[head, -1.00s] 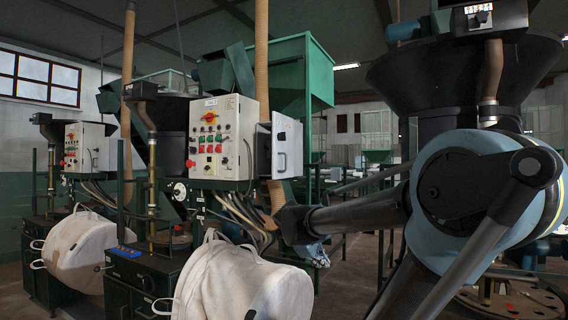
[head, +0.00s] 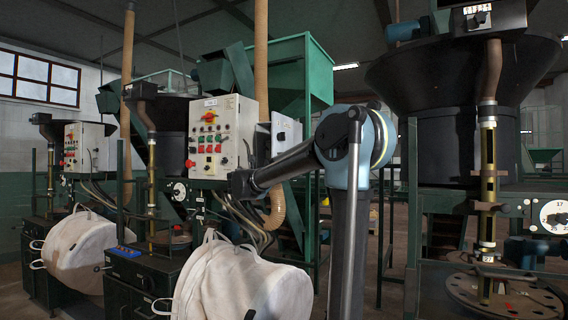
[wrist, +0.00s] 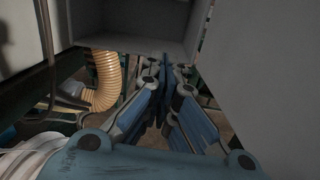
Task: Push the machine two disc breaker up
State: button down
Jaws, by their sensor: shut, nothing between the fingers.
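The nearer machine's control cabinet (head: 215,138) carries a red rotary knob, buttons and lamps. A grey side box (head: 287,128) with a dark fitting is on its right side, partly behind my arm. I cannot tell which part is the disc breaker. In the head view my forearm reaches left, its dark end just below and right of the cabinet; the fingers cannot be made out there. In the wrist view my gripper (wrist: 166,72) is shut and empty, its blue fingers meeting below a grey open-fronted box (wrist: 140,22). No breaker lever shows there.
A yellow ribbed hose (wrist: 106,82) hangs left of my fingers, and a large grey panel (wrist: 265,80) is close on the right. White bulk bags (head: 240,280) hang below the cabinet. A black hopper (head: 460,75) stands at the right.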

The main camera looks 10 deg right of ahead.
jog(key=r, duration=0.1)
jog(key=d+r, duration=0.1)
jog(key=w+r, duration=0.1)
jog(key=shift+d+r+h, duration=0.15)
jog(key=shift+d+h, duration=0.15)
jog(key=shift+h, duration=0.1)
jog(key=x, duration=0.9)
jog(key=shift+w+d, duration=0.25)
jog(key=shift+w, duration=0.1)
jog(key=shift+r, duration=0.4)
jog(key=shift+s+a+r, duration=0.25)
jog(key=shift+s+r, duration=0.1)
jog(key=shift+r, duration=0.3)
jog(key=shift+s+a+r, duration=0.1)
jog(key=shift+s+r, duration=0.05)
jog(key=shift+r, duration=0.25)
jog(key=shift+s+a+r, duration=0.1)
jog(key=shift+a+r, duration=0.05)
jog(key=shift+r, duration=0.3)
